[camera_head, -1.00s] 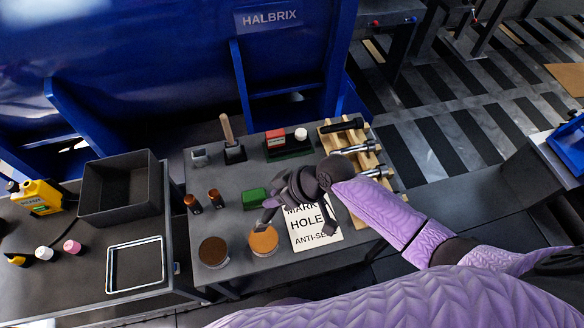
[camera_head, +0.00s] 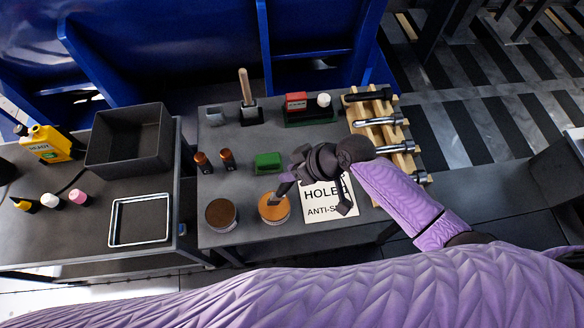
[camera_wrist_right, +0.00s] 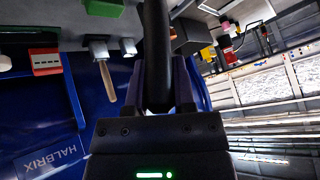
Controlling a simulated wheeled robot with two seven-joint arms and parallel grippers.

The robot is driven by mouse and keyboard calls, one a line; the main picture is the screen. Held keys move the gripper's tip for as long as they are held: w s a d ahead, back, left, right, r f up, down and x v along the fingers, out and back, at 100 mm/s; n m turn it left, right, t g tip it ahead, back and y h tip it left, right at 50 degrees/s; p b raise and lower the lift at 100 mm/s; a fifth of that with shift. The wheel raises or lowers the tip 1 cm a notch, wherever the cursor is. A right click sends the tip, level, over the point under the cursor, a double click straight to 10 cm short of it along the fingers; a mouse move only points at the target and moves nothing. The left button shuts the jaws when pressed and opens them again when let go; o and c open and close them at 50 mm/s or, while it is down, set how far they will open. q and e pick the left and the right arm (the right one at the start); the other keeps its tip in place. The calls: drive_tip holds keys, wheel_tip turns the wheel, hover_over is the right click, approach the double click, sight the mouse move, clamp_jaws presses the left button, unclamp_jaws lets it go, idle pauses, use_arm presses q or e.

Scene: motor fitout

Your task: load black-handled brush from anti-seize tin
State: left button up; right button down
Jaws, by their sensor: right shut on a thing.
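My right gripper (camera_head: 299,172) is shut on the black-handled brush. The brush's thick black handle (camera_wrist_right: 157,45) stands between its fingers in the right wrist view. In the head view the gripper is above the table, just behind and right of an open tin with orange-brown contents (camera_head: 274,208). The brush's lower end reaches toward this tin; whether it touches the contents cannot be told. A second tin with dark brown contents (camera_head: 221,214) stands to the left. A white card (camera_head: 326,211) reading "HOLE" and "ANTI-S…" lies right of the orange-brown tin, partly covered by my gripper. My left gripper is not in view.
A green block (camera_head: 267,162), two brown bottles (camera_head: 227,159) and a wooden-handled tool in a holder (camera_head: 245,90) stand behind the tins. A wooden rack (camera_head: 397,145) holds metal parts at the right. A dark bin (camera_head: 128,140) and metal-rimmed tray (camera_head: 139,221) are left.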

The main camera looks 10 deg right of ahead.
drive_tip(key=shift+f+b, duration=0.4)
drive_tip(key=shift+f, duration=0.05)
idle(0.5)
drive_tip(key=shift+f, duration=0.1)
idle(0.7)
wheel_tip(320, 180, up, 7)
drive_tip(key=p, duration=0.7)
drive_tip(key=shift+r, duration=0.2)
drive_tip(key=shift+f, duration=0.15)
